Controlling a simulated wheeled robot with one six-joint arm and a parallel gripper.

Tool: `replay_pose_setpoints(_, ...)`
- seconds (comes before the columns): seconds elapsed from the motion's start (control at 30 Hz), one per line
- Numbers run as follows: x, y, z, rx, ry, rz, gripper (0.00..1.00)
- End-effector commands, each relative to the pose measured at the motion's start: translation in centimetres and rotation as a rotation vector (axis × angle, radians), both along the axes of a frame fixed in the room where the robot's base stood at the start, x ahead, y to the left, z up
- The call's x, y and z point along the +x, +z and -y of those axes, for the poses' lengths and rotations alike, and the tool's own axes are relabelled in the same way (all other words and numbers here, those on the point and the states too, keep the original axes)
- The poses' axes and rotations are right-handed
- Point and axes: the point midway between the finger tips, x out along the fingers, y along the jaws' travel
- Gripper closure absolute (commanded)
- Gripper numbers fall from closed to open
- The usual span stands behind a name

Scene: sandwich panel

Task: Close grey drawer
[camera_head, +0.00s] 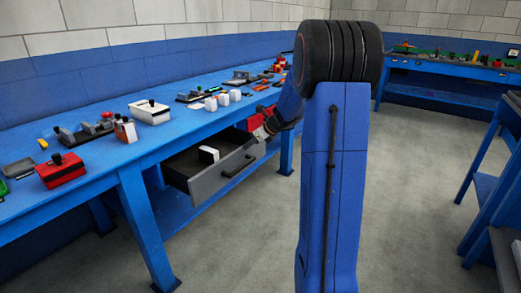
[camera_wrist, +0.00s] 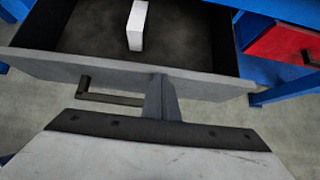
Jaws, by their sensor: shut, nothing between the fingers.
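The grey drawer (camera_head: 228,170) hangs pulled out under the blue bench in the head view, with a dark bar handle on its front. In the wrist view the drawer front (camera_wrist: 60,68) spans the picture, and the dark handle (camera_wrist: 105,98) shows below its rim. A white block (camera_wrist: 137,25) lies inside the drawer. My gripper (camera_wrist: 162,80) is shut and empty, its tips at the drawer front just right of the handle. I cannot tell whether they touch it. In the head view my gripper (camera_head: 262,134) is small beside the drawer's right end.
A red drawer (camera_wrist: 285,45) is to the right of the grey one; it also shows in the head view (camera_head: 256,121). The blue bench (camera_head: 105,160) holds boxes and tools. A bench leg (camera_head: 146,230) stands left of the drawer. The floor (camera_head: 235,240) in front is clear.

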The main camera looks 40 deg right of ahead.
Motion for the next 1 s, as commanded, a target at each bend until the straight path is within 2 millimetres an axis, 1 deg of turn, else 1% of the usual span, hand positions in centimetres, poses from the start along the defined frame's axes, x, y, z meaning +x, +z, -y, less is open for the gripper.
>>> replay_pose_setpoints(0.03, 1.5, -0.1, -0.7, 0.000, 0.006, -0.001, 1.00)
replay_pose_setpoints(0.2, 6.0, -0.2, -2.3, 0.000, 0.006, -0.001, 1.00)
replay_pose_setpoints(0.3, 8.4, -0.2, -3.2, 0.000, 0.004, -0.001, 1.00)
replay_pose_setpoints(0.5, 12.6, -0.2, -4.7, 0.000, 0.004, -0.001, 1.00)
replay_pose_setpoints(0.7, 15.4, -0.1, -5.7, 0.000, 0.002, -0.001, 1.00)
replay_pose_setpoints(0.83, 16.5, -0.1, -6.0, 0.000, 0.001, -0.001, 1.00)
replay_pose_setpoints(1.0, 17.0, -0.1, -6.2, 0.000, 0.001, -0.001, 1.00)
